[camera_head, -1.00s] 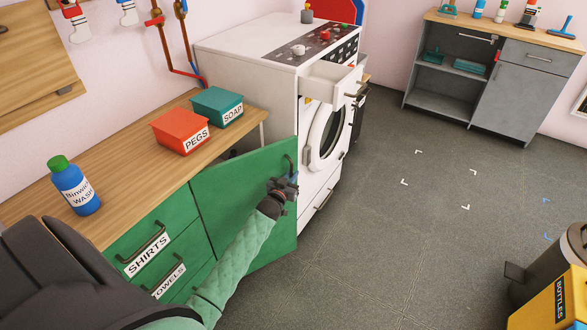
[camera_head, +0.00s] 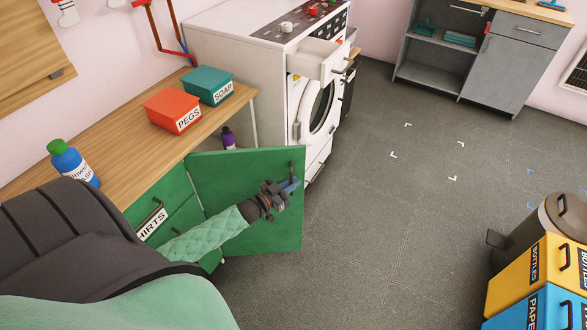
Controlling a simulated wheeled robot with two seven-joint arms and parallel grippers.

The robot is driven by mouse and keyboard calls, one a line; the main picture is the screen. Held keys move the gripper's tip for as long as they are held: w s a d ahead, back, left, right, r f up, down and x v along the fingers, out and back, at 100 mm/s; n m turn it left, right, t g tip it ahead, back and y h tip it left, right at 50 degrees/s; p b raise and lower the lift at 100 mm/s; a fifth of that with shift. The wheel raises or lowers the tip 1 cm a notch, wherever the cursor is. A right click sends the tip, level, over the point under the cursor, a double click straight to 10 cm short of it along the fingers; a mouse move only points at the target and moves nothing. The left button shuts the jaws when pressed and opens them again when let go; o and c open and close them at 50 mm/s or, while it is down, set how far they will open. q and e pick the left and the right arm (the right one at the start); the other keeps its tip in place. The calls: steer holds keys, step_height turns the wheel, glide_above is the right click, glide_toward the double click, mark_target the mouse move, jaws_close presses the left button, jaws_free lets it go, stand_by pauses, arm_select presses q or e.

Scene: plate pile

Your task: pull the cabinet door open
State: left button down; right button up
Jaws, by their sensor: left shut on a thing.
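The green cabinet door (camera_head: 232,175) stands partly open, swung out from the green cabinet under the wooden counter. Its dark handle (camera_head: 291,168) is near the door's upper right edge. My left gripper (camera_head: 291,186) is shut on the handle, with my green-sleeved arm reaching across the front of the door. A purple bottle (camera_head: 228,138) shows in the opening behind the door. My right gripper is not in view.
A white washing machine (camera_head: 250,62) with an open drawer stands beyond the door. On the counter (camera_head: 110,145) are a red PEGS box (camera_head: 172,108), a teal SOAP box (camera_head: 208,86) and a blue bottle (camera_head: 72,162). Yellow and blue bins (camera_head: 530,275) stand at lower right. Floor between is clear.

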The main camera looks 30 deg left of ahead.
arm_select(q)
steer(key=s+d+m+g+h+p, duration=0.1)
steer(key=s+d+m+h+p, duration=0.1)
steer(key=s, duration=0.8)
steer(key=s+d+m+g+h+p, duration=0.1)
steer(key=s+d+m+h+p, duration=0.1)
steer(key=s, duration=0.8)
steer(key=shift+s+d+g+h, duration=0.2)
steer(key=shift+d+g+h, duration=0.2)
steer(key=shift+d+h, duration=0.4)
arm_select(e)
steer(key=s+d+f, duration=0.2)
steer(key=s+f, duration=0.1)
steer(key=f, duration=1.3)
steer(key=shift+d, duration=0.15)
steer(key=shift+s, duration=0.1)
arm_select(q)
steer(key=c, duration=1.9)
jaws_free()
steer(key=shift+s+a, duration=0.1)
steer(key=shift+a, duration=0.05)
